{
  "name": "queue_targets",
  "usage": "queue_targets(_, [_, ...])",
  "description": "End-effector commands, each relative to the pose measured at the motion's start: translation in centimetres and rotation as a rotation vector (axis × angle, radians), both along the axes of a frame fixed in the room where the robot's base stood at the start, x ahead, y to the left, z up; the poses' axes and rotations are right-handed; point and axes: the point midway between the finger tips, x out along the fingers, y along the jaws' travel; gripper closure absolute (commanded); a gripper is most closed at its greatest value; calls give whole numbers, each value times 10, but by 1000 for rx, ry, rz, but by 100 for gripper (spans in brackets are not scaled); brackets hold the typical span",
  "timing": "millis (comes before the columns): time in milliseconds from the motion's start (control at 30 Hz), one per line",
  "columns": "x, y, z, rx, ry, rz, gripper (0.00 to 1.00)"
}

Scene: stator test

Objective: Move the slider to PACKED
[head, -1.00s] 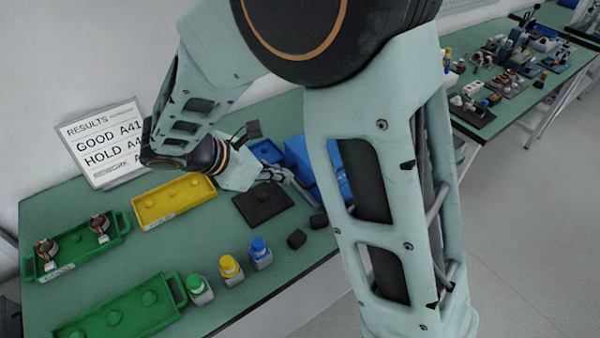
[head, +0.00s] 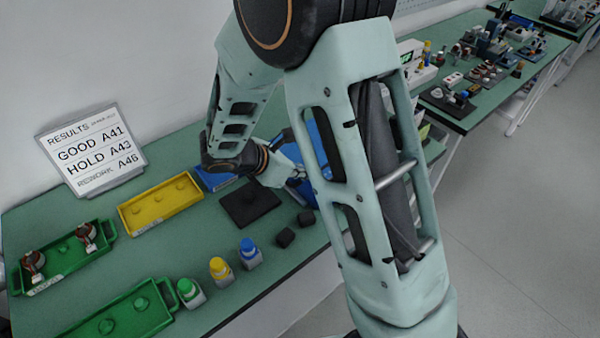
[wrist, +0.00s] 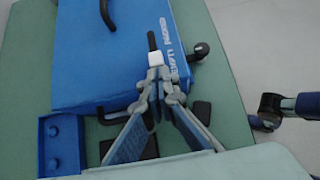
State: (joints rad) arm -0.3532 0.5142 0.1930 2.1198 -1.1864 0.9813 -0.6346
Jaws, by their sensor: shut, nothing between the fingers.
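The slider (wrist: 155,58) is a small white tab on a short dark track on the blue case (wrist: 95,60). The dark track shows above the tab in the wrist view. White lettering runs sideways along the case edge beside it, too blurred to read surely. My gripper (wrist: 160,76) is shut and empty, its fingertips right below the tab; I cannot tell whether they touch it. In the head view the blue case (head: 322,145) is partly hidden behind my arm, and the slider is hidden.
A black knob (wrist: 200,51) sticks out beside the lettering. A small blue tray (wrist: 62,143) lies next to the case. On the green bench are a black plate (head: 250,203), a yellow tray (head: 161,204), green trays (head: 128,310), capped bottles (head: 250,254) and a results sign (head: 91,150).

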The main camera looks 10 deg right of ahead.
Motion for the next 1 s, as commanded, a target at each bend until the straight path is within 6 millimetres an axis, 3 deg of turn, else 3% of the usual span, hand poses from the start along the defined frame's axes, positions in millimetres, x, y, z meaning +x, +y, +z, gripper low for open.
queue_targets(267, [4, -6, -1, 0, -1, -2, 100])
queue_targets(533, [25, -43, -1, 0, -1, -2, 100])
queue_targets(1000, [25, -42, 0, 0, 1, -1, 100])
